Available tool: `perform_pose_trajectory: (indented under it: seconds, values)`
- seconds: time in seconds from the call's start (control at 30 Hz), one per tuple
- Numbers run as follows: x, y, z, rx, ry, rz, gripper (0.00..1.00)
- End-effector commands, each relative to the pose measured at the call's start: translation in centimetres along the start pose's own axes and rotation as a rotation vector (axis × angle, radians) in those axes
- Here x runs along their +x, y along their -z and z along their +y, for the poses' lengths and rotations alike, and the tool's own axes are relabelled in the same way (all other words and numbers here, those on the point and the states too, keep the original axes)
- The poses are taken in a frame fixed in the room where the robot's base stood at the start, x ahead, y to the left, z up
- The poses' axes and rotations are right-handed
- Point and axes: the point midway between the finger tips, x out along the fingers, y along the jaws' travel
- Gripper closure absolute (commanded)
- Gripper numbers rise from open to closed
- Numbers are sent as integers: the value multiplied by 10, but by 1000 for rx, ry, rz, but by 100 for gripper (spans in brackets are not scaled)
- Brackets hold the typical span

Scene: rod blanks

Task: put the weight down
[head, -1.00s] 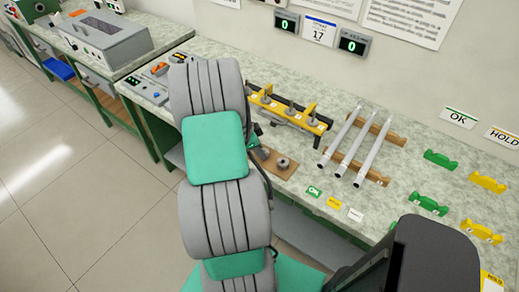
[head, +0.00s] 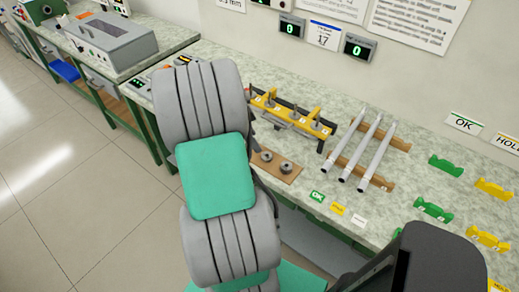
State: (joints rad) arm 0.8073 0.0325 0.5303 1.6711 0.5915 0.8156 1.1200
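Two small grey round weights, a left one (head: 267,156) and a right one (head: 286,167), sit on a brown wooden board (head: 290,178) near the bench's front edge. Both show clearly, just right of my arm. My grey ribbed arm with teal covers rises through the middle of the head view and hides part of the bench. My gripper cannot be made out; the arm blocks the area behind it. Whether it holds a weight does not show.
A yellow fixture with pegs (head: 296,118) stands behind the board. Several silver rods (head: 362,150) lie on wooden rests to the right. Green cradles (head: 433,210) and yellow cradles (head: 489,239) sit at far right. Small OK and HOLD labels line the front edge.

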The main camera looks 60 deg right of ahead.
Motion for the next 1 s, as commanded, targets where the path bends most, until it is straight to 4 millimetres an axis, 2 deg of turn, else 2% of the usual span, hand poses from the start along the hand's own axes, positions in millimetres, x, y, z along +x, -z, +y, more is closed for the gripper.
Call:
perform_pose_trajectory:
  seconds: [0.1,0.3,0.37,0.47,0.5,0.57,0.6,0.67,0.7,0.8,0.83,0.9,1.0]
  values:
    - [-19,0,0,0,1,0,42]
    - [-32,-6,0,-33,10,-6,42]
    - [-48,-23,-1,-135,47,-22,42]
    - [-100,-84,10,-505,172,-68,42]
    - [-124,-117,23,-713,242,-86,42]
    - [-160,-164,54,-1051,361,-102,42]
    - [-180,-193,80,-1276,443,-104,42]
    - [-202,-228,123,-1592,561,-96,42]
    - [-212,-245,150,-1777,635,-84,42]
    - [-223,-270,204,-2112,773,-48,42]
    - [-224,-274,214,-2173,799,-40,42]
    - [-226,-280,228,-2254,832,-28,42]
    - [-225,-280,230,-2269,835,-27,42]
